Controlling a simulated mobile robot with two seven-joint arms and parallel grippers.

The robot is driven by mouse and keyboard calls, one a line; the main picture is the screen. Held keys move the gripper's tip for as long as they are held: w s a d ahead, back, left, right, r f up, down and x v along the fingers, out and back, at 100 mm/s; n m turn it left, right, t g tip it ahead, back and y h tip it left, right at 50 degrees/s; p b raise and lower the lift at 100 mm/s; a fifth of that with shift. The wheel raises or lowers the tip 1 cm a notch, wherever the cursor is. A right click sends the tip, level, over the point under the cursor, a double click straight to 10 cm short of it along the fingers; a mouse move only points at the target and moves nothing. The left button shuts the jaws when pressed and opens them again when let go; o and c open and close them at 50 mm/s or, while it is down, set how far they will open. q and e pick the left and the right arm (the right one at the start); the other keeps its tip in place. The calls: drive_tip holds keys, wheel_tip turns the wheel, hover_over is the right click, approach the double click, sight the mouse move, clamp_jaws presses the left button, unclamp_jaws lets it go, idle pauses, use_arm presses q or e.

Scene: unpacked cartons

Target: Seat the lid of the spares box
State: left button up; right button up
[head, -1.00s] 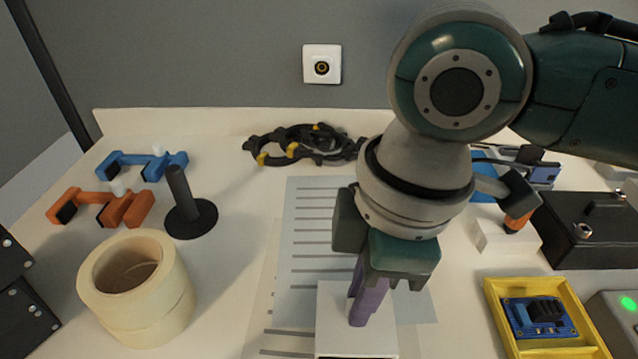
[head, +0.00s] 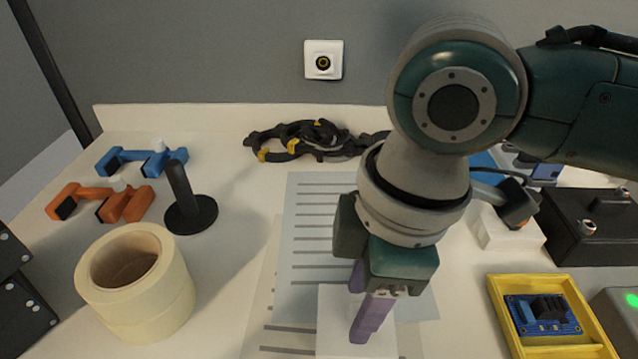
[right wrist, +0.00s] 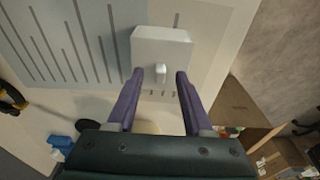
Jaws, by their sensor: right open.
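The spares box (right wrist: 161,34) is white and shows in the right wrist view with its lid (right wrist: 144,58) on top. A small pale knob (right wrist: 161,74) stands on the lid. The lid also shows at the bottom of the head view (head: 342,322), cut off by the frame. My right gripper (right wrist: 160,76) is open, pointing down, its purple fingers on either side of the knob with gaps. It shows in the head view (head: 363,335) over the lid. I cannot tell whether the lid sits flush all round. My left gripper is not in view.
A tape roll (head: 135,285), a black post (head: 190,205), and orange (head: 105,202) and blue (head: 142,158) clamps stand left. A yellow tray (head: 497,300) with a blue board and a black case (head: 590,235) are right. Striped sheet (head: 310,230) lies under the box; cables (head: 315,138) lie behind.

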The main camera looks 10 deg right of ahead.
drive_tip(key=shift+r, duration=0.1)
wheel_tip(320, 180, up, 10)
drive_tip(key=d+p, duration=0.1)
drive_tip(key=p, duration=0.1)
drive_tip(key=shift+s+p, duration=0.2)
drive_tip(key=shift+p, duration=0.15)
drive_tip(key=shift+d, duration=0.15)
idle(0.4)
